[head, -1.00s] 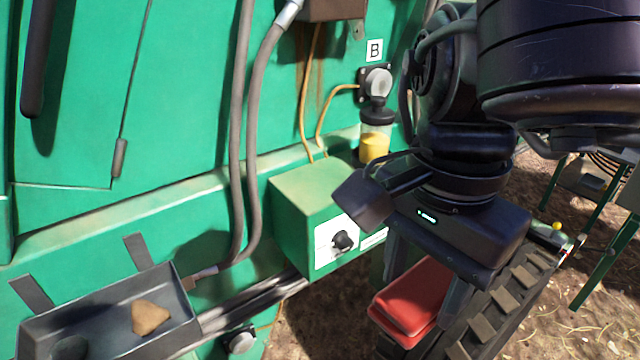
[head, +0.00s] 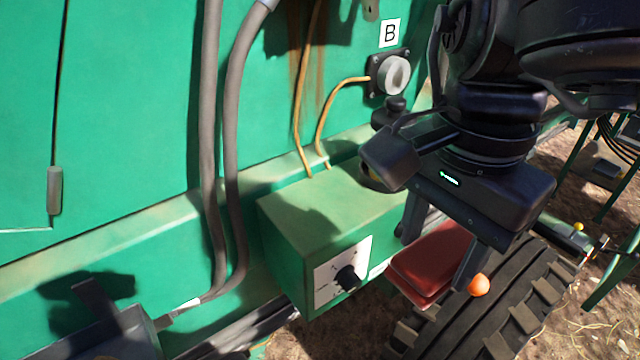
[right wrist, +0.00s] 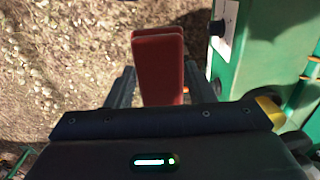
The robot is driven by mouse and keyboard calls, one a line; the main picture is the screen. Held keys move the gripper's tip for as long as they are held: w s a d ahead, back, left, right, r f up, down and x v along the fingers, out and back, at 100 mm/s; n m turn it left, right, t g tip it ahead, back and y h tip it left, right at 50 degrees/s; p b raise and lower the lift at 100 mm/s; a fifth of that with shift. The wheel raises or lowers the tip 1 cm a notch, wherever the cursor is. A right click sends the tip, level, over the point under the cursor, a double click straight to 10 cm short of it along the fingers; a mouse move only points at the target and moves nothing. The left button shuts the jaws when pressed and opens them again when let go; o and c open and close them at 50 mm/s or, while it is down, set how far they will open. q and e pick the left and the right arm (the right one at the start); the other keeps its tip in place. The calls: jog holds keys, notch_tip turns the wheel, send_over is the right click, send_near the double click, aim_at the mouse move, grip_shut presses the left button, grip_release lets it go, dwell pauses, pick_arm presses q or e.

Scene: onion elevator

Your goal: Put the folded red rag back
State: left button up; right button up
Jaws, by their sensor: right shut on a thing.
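The folded red rag (head: 432,262) hangs between the fingers of my right gripper (head: 441,246), at the lower right of the head view. My right gripper is shut on it. The rag is held just right of the green control box and in front of the dark tyre as seen from the head. In the right wrist view the rag (right wrist: 158,65) is a long red folded slab that sticks out past the fingers, with bare ground behind it. My left gripper does not show.
A green box (head: 310,220) with a black knob (head: 348,278) juts from the green machine wall. A grey tray (head: 125,335) is at lower left, mostly cut off. A lugged tyre (head: 510,305) and an orange knob (head: 479,285) are close to the rag. Two grey hoses hang left.

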jog(key=w+a+p, duration=0.1)
jog(key=w+a, duration=0.3)
jog(key=w, duration=0.1)
jog(key=w+a+f+p, duration=0.1)
jog(key=w+a, duration=0.2)
jog(key=w, duration=0.2)
jog(key=w+a+p, duration=0.2)
jog(key=w+a, duration=0.2)
jog(key=w, duration=0.1)
jog(key=shift+w+a+f, duration=0.15)
jog(key=shift+a+f, duration=0.2)
jog(key=shift+f, duration=0.05)
jog(key=shift+w+d+f, duration=0.1)
jog(key=shift+f, duration=0.55)
notch_tip(320, 180, down, 2)
jog(key=shift+d+f+p, duration=0.1)
jog(key=shift+f+p, duration=0.1)
jog(key=shift+p, duration=0.5)
jog(key=shift+f+p, duration=0.3)
jog(key=shift+p, duration=0.1)
jog(key=shift+w+a+f, duration=0.2)
jog(key=shift+a+f, duration=0.05)
jog(key=shift+f, duration=0.15)
jog(key=o, duration=0.9)
